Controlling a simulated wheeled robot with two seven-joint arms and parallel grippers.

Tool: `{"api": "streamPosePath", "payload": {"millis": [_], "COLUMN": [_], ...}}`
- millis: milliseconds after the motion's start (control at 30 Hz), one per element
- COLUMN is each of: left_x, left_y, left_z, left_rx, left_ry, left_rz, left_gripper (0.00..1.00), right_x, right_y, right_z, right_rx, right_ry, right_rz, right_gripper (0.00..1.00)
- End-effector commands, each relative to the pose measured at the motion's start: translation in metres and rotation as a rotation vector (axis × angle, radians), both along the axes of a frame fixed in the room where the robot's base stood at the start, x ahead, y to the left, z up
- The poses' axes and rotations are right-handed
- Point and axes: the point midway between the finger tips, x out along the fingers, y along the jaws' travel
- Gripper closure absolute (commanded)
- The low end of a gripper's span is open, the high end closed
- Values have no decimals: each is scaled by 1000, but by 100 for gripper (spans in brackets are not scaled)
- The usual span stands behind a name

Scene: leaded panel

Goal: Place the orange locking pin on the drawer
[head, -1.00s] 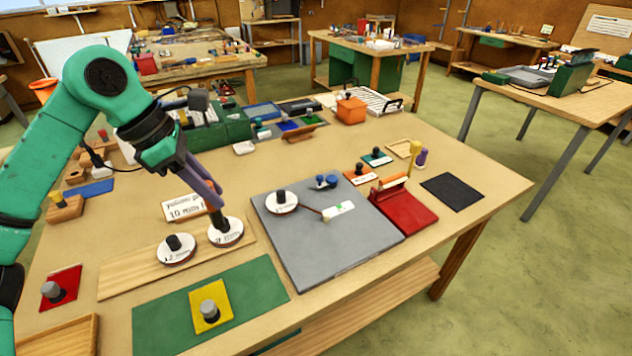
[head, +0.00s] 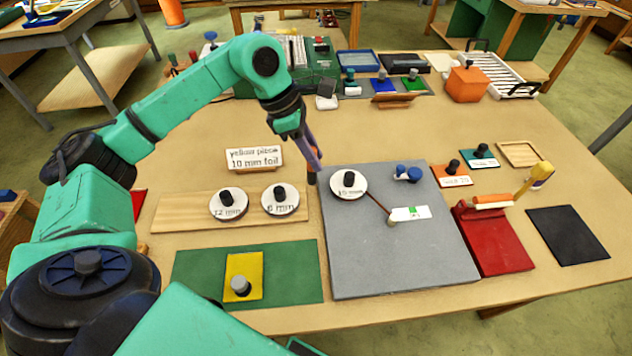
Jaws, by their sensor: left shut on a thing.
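My left gripper (head: 313,170) points down beside the grey board's left edge, to the right of the two white discs on the wooden strip. It is shut on a small dark thing (head: 311,179), mostly hidden between the fingertips; I cannot tell what it is. An orange rod (head: 492,202) lies along the back of a red block (head: 495,245); I cannot tell whether it is the locking pin. An orange plate (head: 447,181) with a dark knob lies behind the red block. I cannot make out which thing is the drawer. My right gripper is not in view.
The grey board (head: 400,255) carries a white disc (head: 340,191), blue knobs (head: 407,173) and a small rod. A green mat (head: 300,270) holds a yellow plate (head: 243,268). A label block (head: 254,158) stands behind the wooden strip (head: 180,212). A black pad (head: 570,235) lies right.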

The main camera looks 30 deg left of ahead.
Motion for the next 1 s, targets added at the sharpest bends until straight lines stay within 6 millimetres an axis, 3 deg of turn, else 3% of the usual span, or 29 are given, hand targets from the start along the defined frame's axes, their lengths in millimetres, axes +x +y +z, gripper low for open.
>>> {"api": "streamPosePath", "payload": {"millis": [133,533,900,933,1000], "left_x": [-1,-1,0,0,0], "left_y": [0,0,0,0,0], "left_z": [-31,-98,-109,-109,-108], "left_rx": [0,-1,0,1,1], "left_ry": [5,2,-2,-1,-1], "left_rz": [1,1,-1,-1,-1], "left_gripper": [100,100,100,68,42], "right_x": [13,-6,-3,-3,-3], "right_y": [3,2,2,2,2], "right_z": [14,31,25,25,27], "right_rx": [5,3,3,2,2], "right_ry": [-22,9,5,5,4], "right_rz": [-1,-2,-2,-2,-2], "right_gripper": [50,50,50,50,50]}}
